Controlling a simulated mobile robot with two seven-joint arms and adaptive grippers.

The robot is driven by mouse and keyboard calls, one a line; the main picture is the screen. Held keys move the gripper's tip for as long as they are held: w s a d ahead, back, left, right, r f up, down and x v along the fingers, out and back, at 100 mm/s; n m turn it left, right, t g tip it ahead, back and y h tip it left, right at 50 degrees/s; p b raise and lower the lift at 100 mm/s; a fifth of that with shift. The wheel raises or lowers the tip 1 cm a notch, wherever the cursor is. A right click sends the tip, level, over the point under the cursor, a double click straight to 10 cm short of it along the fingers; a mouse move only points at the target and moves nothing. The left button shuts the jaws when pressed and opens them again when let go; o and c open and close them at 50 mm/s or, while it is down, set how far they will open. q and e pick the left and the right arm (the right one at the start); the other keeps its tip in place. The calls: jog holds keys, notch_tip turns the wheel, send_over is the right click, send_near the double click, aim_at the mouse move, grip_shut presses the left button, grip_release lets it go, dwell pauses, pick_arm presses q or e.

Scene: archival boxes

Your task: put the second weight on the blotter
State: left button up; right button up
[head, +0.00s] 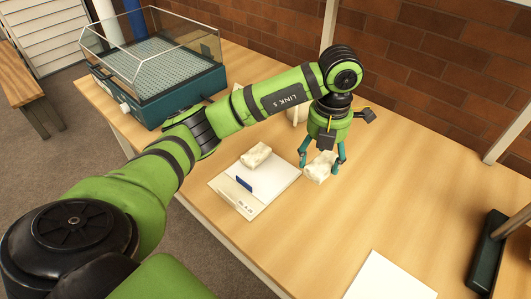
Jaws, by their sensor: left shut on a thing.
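The blotter (278,178) is a pale sheet or board lying on the table, with a small blue piece (244,184) and a cream strip along its lower left side. One whitish block-like weight (256,154) rests on the blotter toward its far left. A second whitish weight (317,171) is between the fingers of my left gripper (321,163), just off the blotter's right edge. The gripper points down and is shut on this weight. I cannot tell whether the weight touches the table. My right gripper is not in view.
A teal tray with clear walls (152,60) stands at the back left. A white sheet (388,278) lies at the front right, near a dark green stand (487,256). The table's right middle is clear.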

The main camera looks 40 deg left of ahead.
pick_arm(q)
jog(key=shift+a+f+n, duration=0.15)
jog(key=shift+a+n, duration=0.1)
jog(key=shift+n, duration=0.05)
jog(key=a+f, duration=0.2)
jog(key=a, duration=0.1)
jog(key=a+f+p, duration=0.1)
jog(key=a+f, duration=0.1)
jog(key=a, duration=0.2)
jog(key=a+f, duration=0.2)
jog(key=a, duration=0.2)
jog(key=shift+w+a+f+p, duration=0.1)
jog(key=shift+w+f+p, duration=0.05)
jog(key=shift+f+p, duration=0.2)
notch_tip(320, 180, down, 3)
jog(key=shift+r+p, duration=0.1)
jog(key=shift+p, duration=0.45)
jog(key=shift+f, duration=0.6)
jog(key=o, duration=1.1)
jog(key=shift+f, duration=0.2)
jog(key=o, duration=0.4)
jog(key=shift+o, duration=0.2)
